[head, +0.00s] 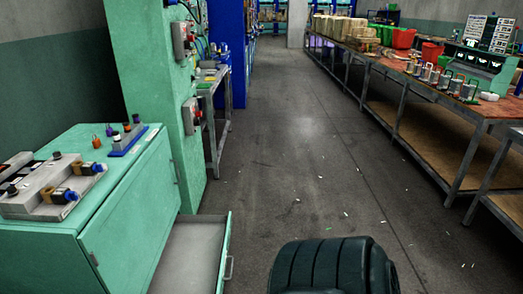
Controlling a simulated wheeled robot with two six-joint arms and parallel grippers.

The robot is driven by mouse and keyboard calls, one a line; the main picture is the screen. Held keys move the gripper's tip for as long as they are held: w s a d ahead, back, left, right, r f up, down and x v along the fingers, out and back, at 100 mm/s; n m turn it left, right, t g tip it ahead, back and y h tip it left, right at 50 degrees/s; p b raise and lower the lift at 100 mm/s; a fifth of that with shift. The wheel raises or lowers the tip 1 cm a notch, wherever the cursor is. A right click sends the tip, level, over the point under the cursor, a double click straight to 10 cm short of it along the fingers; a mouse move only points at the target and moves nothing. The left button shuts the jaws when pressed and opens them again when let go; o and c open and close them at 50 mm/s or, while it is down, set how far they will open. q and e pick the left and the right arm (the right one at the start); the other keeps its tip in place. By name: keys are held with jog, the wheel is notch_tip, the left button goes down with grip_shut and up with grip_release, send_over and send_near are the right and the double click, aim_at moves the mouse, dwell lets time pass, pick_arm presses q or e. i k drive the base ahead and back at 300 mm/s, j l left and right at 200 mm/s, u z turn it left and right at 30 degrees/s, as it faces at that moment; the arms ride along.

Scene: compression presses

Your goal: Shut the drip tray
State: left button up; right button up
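The drip tray (189,256) is a shallow grey metal drawer low on the green press cabinet (125,215) at the left. It is pulled out toward the right, so its inside floor shows. Its green front panel carries a small metal handle (230,268) facing the aisle. The tray's near end is cut off by the bottom edge of the view. Neither of my grippers is in view.
A dark ribbed rounded object (335,265) fills the bottom middle, close to the tray's handle side. The grey floor aisle (300,150) beyond is open, with small scraps on it. Long workbenches (433,112) with boxes and equipment line the right.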

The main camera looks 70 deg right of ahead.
aim_at(194, 259)
jog(key=z, duration=1.75)
